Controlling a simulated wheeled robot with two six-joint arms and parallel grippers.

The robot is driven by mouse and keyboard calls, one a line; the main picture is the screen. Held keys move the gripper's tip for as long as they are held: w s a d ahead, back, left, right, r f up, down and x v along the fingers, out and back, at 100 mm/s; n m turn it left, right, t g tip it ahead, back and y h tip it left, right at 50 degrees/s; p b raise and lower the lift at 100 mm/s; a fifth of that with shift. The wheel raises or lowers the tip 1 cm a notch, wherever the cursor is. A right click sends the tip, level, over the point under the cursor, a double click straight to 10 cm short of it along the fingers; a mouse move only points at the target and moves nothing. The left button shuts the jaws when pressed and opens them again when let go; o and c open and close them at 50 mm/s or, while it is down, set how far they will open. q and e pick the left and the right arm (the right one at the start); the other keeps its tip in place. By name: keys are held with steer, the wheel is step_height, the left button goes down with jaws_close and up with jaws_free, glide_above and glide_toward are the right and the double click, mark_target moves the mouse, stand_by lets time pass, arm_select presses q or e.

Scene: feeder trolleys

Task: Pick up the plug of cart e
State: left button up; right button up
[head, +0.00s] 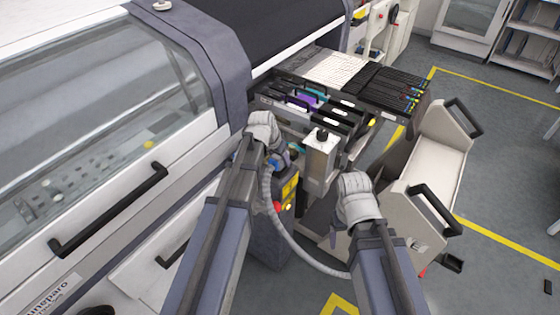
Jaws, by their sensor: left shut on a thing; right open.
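Cart e (408,222), a pale trolley with black handles and a letter E on its side, stands right of my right arm. A grey ribbed cable (288,234) curves from my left gripper down towards the cart; its lower end passes behind my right arm. My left gripper (270,146) is at the machine's front corner, shut on the plug at the cable's upper end. The plug is mostly hidden; a small blue part (284,161) shows beside the gripper. My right gripper (354,187) is open, between the feeder bank and the cart; its fingertips are hard to see.
The feeder bank (335,112) with coloured feeders juts from the machine (120,125) behind my grippers. A white box with a black knob (321,160) stands between the grippers. A yellow panel with a red button (288,195) is below. Grey floor with yellow lines lies at right.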

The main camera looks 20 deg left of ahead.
arm_select(q)
jaws_close()
stand_by(0.4)
step_height(320, 180, up, 10)
steer(key=p, duration=1)
steer(key=shift+r, duration=0.15)
steer(key=shift+r+p, duration=1.35)
steer(key=shift+p, duration=0.15)
